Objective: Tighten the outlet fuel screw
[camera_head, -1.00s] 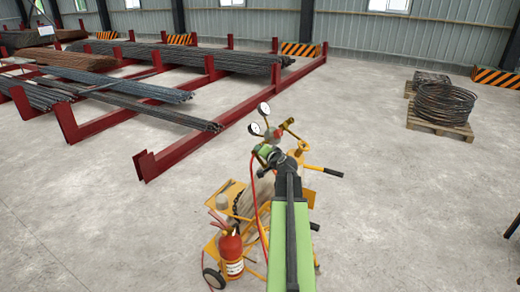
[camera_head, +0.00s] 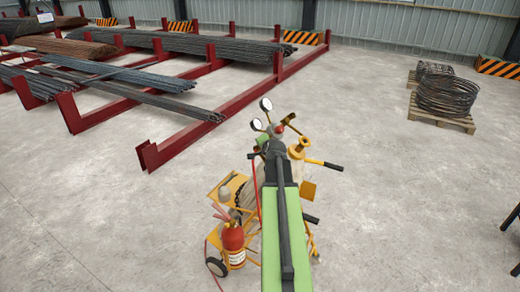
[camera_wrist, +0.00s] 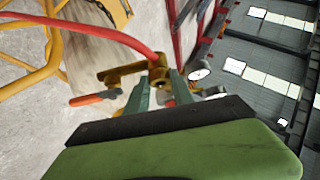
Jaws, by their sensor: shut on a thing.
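The regulator on the yellow cylinder cart carries two round white gauges (camera_head: 266,104), one of which also shows in the wrist view (camera_wrist: 199,74). A brass fitting (camera_wrist: 122,75) stands just left of my fingers, beside a red hose (camera_wrist: 110,35). My gripper (camera_wrist: 160,82) has its two green fingers close together around a small brass and red part at the regulator, which looks like the outlet fuel screw. The fingers hide most of that part. In the head view my arm reaches forward to the regulator and covers the gripper's contact.
The cart (camera_head: 228,190) carries a red fire extinguisher (camera_head: 233,243) at its lower left. Red racks (camera_head: 190,133) with rebar stand at left; wire coils (camera_head: 447,97) at right. The floor between is clear.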

